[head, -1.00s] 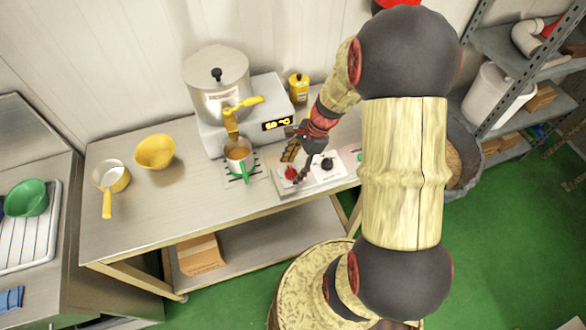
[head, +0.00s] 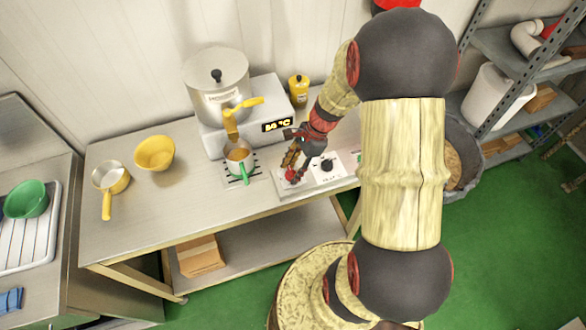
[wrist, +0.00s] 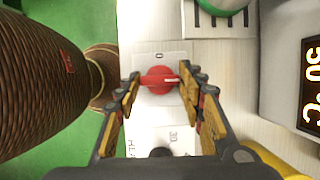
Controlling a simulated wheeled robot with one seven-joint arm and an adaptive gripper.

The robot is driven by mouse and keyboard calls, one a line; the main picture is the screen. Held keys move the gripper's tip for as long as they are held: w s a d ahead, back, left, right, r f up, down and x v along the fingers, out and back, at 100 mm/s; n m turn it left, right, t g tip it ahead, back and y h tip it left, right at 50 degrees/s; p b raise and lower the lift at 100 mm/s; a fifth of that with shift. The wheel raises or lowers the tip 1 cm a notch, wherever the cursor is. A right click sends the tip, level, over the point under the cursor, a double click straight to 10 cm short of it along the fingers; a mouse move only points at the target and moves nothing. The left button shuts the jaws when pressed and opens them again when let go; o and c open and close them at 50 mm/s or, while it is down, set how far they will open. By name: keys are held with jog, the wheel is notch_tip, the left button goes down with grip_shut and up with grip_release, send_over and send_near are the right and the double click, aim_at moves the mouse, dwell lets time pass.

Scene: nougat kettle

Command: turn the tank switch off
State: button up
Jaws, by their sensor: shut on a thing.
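The red switch knob (wrist: 158,80) sits on a white panel plate in the wrist view, with its white pointer line facing right. A "0" is printed on the plate above the knob. In the head view the red knob (head: 291,174) is partly hidden by my fingers. My gripper (wrist: 161,87) is shut on the red knob, one finger on each side. It also shows in the head view (head: 295,162), reaching down to the control panel (head: 311,187). The steel tank (head: 217,82) stands behind, with a yellow tap.
A black knob (head: 327,165) is right of the red one. A cup (head: 239,158) with a green handle and brown contents stands under the tap. A lit display (head: 277,125) is on the tank's base. A yellow bowl (head: 155,152) and yellow-handled pan (head: 110,178) stand left on the steel table.

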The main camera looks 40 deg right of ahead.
jog(key=shift+c, duration=1)
jog(key=n+g+p, duration=0.1)
jog(key=n, duration=0.1)
jog(key=shift+w+r+n+p, duration=0.1)
jog(key=shift+n+p, duration=0.25)
jog(key=shift+n, duration=0.05)
jog(key=n+g+p, duration=0.1)
jog(key=n, duration=0.1)
jog(key=n+g+p, duration=0.1)
jog(key=n, duration=0.2)
jog(key=shift+w, duration=0.15)
jog(key=n+p, duration=0.1)
jog(key=n, duration=0.2)
jog(key=n+g+h+p, duration=0.1)
jog(key=n, duration=0.1)
jog(key=shift+w+a+n+g, duration=0.15)
jog(key=shift+n+g, duration=0.15)
jog(key=shift+n, duration=0.1)
jog(key=shift+n+g+h+p, duration=0.5)
jog(key=shift+n+h, duration=0.5)
jog(key=shift+n, duration=1.2)
jog(key=o, duration=1.2)
jog(key=shift+a, duration=0.1)
